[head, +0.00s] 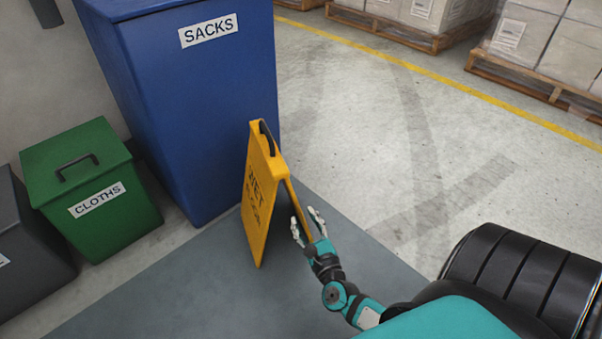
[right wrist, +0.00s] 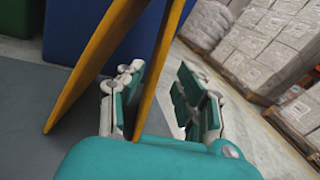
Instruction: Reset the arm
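My right gripper (head: 307,226) is low beside a yellow folding wet-floor sign (head: 259,190), at the sign's right side in the head view. In the right wrist view its two fingers (right wrist: 160,95) stand well apart. One panel of the sign (right wrist: 160,75) slants down between them, close to the left finger, with a gap to the right finger. I cannot tell whether it touches. The sign stands upright with its two panels spread and a dark handle on top. My right arm reaches in from the lower right. My left gripper is out of view.
A blue SACKS bin (head: 190,110) stands behind the sign. A green CLOTHS bin (head: 92,190) and a dark grey bin (head: 28,255) are at the left. Wrapped boxes on pallets (head: 540,85) stand beyond a yellow floor line (head: 440,80). Concrete floor at the right is clear.

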